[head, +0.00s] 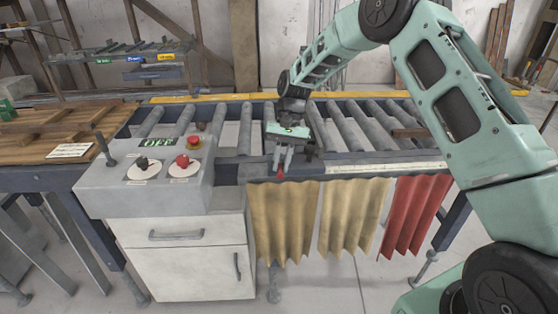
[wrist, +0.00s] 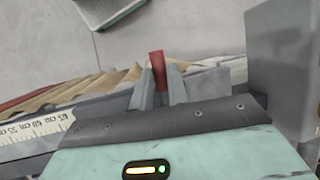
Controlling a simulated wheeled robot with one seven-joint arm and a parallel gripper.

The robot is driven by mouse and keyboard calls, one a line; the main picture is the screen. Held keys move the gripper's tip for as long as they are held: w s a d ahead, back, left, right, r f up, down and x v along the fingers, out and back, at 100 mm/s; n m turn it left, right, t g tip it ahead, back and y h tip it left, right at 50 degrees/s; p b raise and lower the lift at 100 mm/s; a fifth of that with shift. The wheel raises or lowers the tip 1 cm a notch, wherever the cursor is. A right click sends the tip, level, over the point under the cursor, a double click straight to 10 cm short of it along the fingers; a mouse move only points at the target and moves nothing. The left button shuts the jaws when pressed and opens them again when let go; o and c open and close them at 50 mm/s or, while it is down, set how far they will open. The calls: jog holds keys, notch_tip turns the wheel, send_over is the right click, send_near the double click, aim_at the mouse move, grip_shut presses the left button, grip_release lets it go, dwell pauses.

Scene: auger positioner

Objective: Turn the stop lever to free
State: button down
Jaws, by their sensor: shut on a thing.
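The stop lever, a small red handle (head: 281,174), shows at the front edge of the roller conveyor, just right of the grey control box. My gripper (head: 284,155) points down over it, with its fingers around the handle. In the wrist view the red lever (wrist: 156,62) sticks out between the two grey fingers of my gripper (wrist: 160,82). The gripper is shut on it. The lever's base and pivot are hidden, and I see no readable mark of its position.
The control box (head: 145,190) has a black knob (head: 143,163), a red knob (head: 183,161) and a red button (head: 194,141). Yellow curtains (head: 284,218) and a red curtain (head: 413,215) hang below the conveyor. A measuring scale (wrist: 38,130) runs along the rail.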

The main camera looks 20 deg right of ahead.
jog(key=shift+d, duration=0.15)
dwell(0.4)
jog(key=c, duration=1.4)
grip_release()
jog(key=shift+o, duration=0.2)
jog(key=b+v, duration=0.3)
jog(key=v, duration=1.4)
jog(key=shift+r, duration=0.2)
jog(key=shift+w, duration=0.1)
